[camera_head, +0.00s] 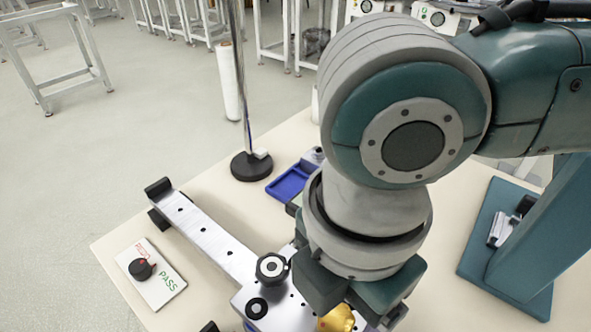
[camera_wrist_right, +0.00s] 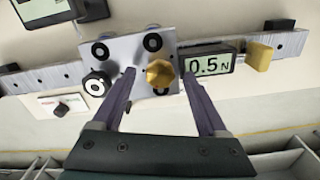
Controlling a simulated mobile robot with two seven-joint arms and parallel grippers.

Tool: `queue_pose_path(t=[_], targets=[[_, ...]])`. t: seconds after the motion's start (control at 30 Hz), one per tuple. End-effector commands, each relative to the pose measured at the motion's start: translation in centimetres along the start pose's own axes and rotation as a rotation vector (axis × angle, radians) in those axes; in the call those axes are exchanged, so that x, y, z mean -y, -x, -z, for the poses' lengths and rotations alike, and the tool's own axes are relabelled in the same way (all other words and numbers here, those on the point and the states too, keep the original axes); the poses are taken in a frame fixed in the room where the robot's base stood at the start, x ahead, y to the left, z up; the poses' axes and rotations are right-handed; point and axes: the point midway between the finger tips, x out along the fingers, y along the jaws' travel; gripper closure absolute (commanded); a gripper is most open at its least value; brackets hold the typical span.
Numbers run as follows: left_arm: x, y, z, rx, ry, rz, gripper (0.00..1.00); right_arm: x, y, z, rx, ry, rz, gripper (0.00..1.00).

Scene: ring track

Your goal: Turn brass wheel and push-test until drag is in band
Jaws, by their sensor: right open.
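The brass wheel (camera_wrist_right: 160,74) sits on the metal carriage plate (camera_wrist_right: 121,50). In the head view the wheel (camera_head: 337,318) shows only partly, beneath my right arm. My right gripper (camera_wrist_right: 158,72) is open, its fingers on either side of the wheel, with visible gaps between. The gauge display (camera_wrist_right: 209,65) beside the plate reads 0.5 N. A yellow block (camera_wrist_right: 259,57) is beyond it, at the rail. The rail (camera_head: 205,235) runs diagonally under the plate. A black roller with a white ring (camera_head: 270,268) is at the plate's corner. My left gripper is out of view.
A blue tray (camera_head: 288,184) and a pole on a black base (camera_head: 251,166) stand behind.

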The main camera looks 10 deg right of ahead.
Motion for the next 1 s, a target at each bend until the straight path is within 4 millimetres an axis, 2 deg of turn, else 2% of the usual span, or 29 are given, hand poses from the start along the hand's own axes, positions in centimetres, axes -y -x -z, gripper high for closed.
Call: queue_pose_path(t=[0.2,0.87,1.0], targets=[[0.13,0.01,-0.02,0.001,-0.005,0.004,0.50,0.01,-0.02,0.03,-0.001,0.001,0.000,0.25],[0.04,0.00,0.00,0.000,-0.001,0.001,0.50,0.01,0.02,0.04,-0.001,0.000,0.000,0.99],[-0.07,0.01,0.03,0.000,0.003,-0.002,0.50,0.01,0.02,0.04,-0.001,0.000,0.000,1.00]])
